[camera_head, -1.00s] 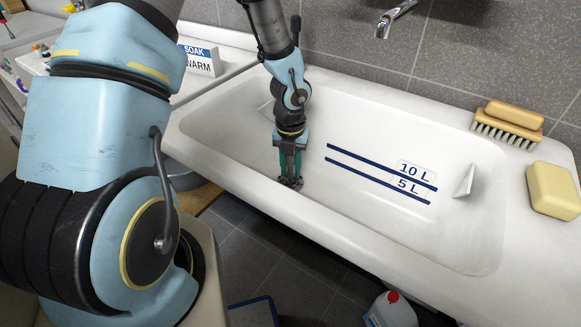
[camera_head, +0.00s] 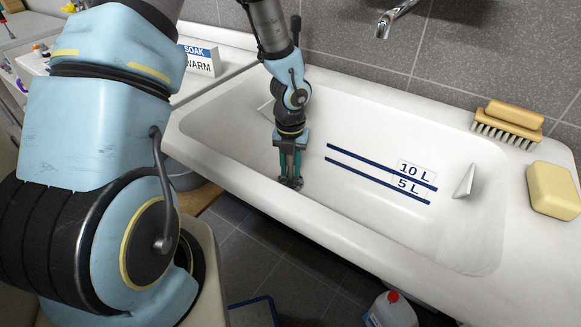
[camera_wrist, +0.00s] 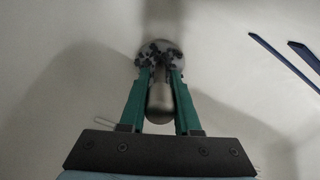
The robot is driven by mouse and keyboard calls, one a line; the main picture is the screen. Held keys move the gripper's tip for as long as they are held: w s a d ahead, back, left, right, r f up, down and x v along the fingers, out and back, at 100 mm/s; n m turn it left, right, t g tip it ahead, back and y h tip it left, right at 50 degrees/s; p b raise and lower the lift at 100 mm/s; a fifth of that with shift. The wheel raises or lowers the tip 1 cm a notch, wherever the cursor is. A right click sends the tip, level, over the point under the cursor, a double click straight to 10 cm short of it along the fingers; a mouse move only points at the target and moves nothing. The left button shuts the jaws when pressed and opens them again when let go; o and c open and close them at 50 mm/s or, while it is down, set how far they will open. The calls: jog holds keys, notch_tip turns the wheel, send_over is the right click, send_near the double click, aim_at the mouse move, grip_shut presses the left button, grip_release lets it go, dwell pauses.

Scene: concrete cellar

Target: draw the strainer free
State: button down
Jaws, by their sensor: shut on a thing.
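The strainer (camera_wrist: 160,52) shows in the wrist view as a round grey disc with dark holes or specks, low in the white sink basin (camera_head: 360,140). A grey rounded post (camera_wrist: 158,98) stands between the green fingers of my gripper (camera_wrist: 160,72); I cannot tell whether it is part of the strainer. In the head view my gripper (camera_head: 290,178) points down into the left part of the basin, shut on the strainer (camera_head: 291,183). The fingers hide much of it. I cannot tell whether the strainer is seated in the drain or lifted.
A tap (camera_head: 398,10) hangs over the back of the basin. A scrubbing brush (camera_head: 508,125) and a yellow soap block (camera_head: 553,190) lie on the right ledge. A SOAK/WARM sign (camera_head: 200,60) stands at left.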

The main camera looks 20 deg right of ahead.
jog(key=shift+r, duration=0.15)
jog(key=shift+r+p, duration=1.2)
jog(key=shift+p, duration=0.2)
jog(key=shift+r+p, duration=1.95)
jog(key=shift+p, duration=0.25)
